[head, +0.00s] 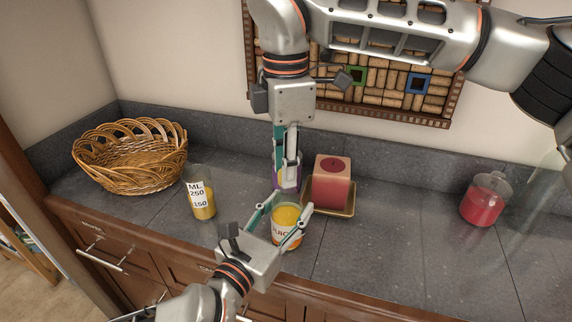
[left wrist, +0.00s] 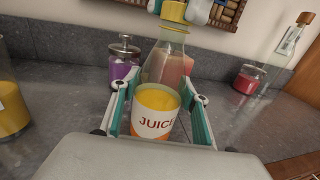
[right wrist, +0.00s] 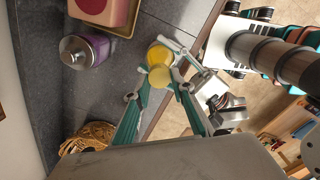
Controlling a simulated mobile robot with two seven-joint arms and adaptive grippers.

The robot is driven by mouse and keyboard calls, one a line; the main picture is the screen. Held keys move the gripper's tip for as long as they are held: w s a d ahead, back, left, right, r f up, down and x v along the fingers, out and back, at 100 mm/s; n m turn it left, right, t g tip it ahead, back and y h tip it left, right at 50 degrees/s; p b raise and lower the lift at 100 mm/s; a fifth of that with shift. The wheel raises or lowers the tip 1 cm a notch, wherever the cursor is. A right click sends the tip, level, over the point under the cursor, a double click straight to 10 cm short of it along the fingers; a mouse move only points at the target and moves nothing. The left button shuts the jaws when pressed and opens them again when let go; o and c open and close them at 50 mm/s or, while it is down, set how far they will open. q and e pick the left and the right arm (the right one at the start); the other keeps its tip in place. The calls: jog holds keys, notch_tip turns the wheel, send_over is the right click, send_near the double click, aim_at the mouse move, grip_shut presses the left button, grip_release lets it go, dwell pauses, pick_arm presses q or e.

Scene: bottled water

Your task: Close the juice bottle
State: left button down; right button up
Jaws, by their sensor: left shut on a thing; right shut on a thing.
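The juice bottle (head: 286,238) stands upright near the counter's front edge, with orange-yellow juice and a white JUICE label. My left gripper (head: 288,214) is shut around its body from the front; in the left wrist view the bottle (left wrist: 157,123) is between its two fingers. A yellow cap (left wrist: 174,12) is at the top of the bottle's neck. My right gripper (head: 288,184) reaches down from above and is shut on this cap, which also shows between its fingertips in the right wrist view (right wrist: 160,77). I cannot tell whether the cap is fully seated.
A red candle (head: 332,183) on a tray stands just right of the bottle, and a purple jar (right wrist: 84,50) is behind. A yellow-filled beaker (head: 203,200) and wicker basket (head: 130,160) are left. A red jar (head: 486,200) is far right. The counter between is clear.

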jog(key=m, duration=0.7)
jog(key=shift+w, duration=0.1)
jog(key=m, duration=0.6)
jog(key=shift+f, duration=0.1)
jog(key=shift+w+d+m, duration=0.1)
jog(key=shift+m, duration=1)
jog(key=o, duration=0.7)
jog(key=shift+c, duration=0.2)
